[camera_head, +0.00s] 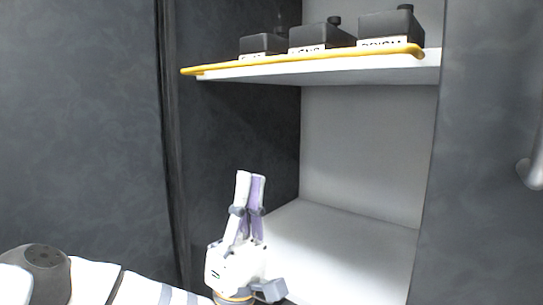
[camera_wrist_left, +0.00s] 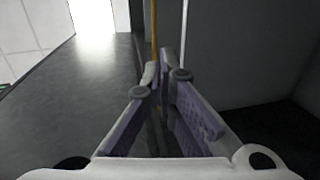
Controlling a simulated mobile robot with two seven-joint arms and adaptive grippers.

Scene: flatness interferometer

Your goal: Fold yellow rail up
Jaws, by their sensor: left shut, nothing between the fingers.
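The yellow rail (camera_head: 300,62) runs along the front edge of the upper white shelf (camera_head: 330,69), with its left end sticking out past the shelf. Its right end bends in near the last box. In the left wrist view a thin yellow strip (camera_wrist_left: 155,25), which looks like the rail, lies beyond the fingertips. My left gripper (camera_head: 251,177) is upright, shut and empty, below the rail and in front of the lower part of the cabinet. It is clearly apart from the rail in the head view. My right gripper is in neither view.
Three dark labelled boxes stand behind the rail: a left one (camera_head: 262,43), a middle one (camera_head: 320,37) and a right one (camera_head: 390,25). A lower white shelf (camera_head: 350,240) is bare. A grey handle (camera_head: 531,174) is at the right edge.

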